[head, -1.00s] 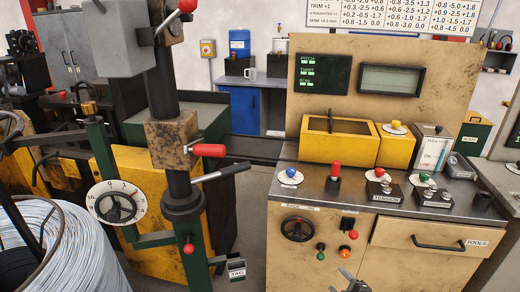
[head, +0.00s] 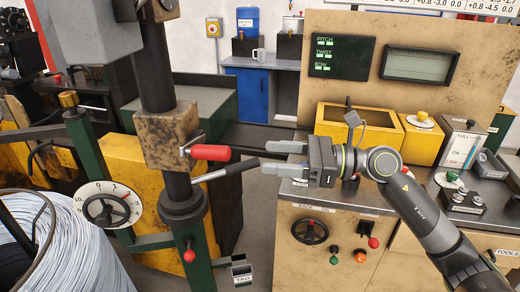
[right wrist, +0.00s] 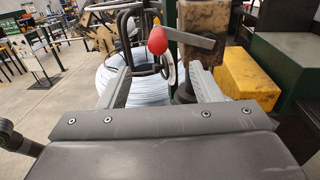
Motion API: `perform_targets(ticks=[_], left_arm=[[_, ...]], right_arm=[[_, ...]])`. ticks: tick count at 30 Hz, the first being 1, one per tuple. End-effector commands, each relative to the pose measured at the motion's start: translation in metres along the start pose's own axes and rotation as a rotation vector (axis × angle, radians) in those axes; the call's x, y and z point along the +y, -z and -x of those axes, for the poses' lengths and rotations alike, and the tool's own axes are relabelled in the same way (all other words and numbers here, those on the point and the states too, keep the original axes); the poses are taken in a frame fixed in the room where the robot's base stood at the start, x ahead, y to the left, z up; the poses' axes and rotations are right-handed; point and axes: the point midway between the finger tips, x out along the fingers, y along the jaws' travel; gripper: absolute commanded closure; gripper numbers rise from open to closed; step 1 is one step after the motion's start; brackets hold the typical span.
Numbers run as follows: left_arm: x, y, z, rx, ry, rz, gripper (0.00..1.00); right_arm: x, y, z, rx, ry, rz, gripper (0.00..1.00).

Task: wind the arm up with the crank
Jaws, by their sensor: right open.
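The crank has a red handle (head: 210,152) and sticks out to the right from the worn tan block (head: 167,138) on the dark post. My right gripper (head: 278,158) is open and empty to the right of the crank, with its fingers pointing left at it and a gap between. In the right wrist view the red handle (right wrist: 157,40) shows nearly end-on, beyond and above the open fingers, and its metal crank arm runs right to the block (right wrist: 203,22). My left gripper is not in view.
A black-gripped lever (head: 228,171) sticks out just below the crank, close to my lower finger. A numbered dial (head: 105,206) is at lower left, beside a wire coil (head: 50,250). The control bench (head: 305,187) with a yellow box is behind my right arm.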

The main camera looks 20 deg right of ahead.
Motion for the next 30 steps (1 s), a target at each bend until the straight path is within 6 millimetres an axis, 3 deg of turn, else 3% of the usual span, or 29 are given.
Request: perform_targets(ticks=[5,16,24,30], left_arm=[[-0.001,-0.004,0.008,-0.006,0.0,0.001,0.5],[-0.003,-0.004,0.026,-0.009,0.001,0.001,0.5],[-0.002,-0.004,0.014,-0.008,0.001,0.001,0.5],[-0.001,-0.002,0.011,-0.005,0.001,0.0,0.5]], right_arm=[[0.001,-0.003,-0.012,-0.004,-0.004,0.003,0.42],[0.001,-0.004,-0.064,-0.007,-0.003,-0.003,0.42],[0.001,-0.001,-0.108,-0.006,-0.003,-0.003,0.42],[0.0,-0.001,-0.126,-0.004,-0.001,-0.003,0.42]])
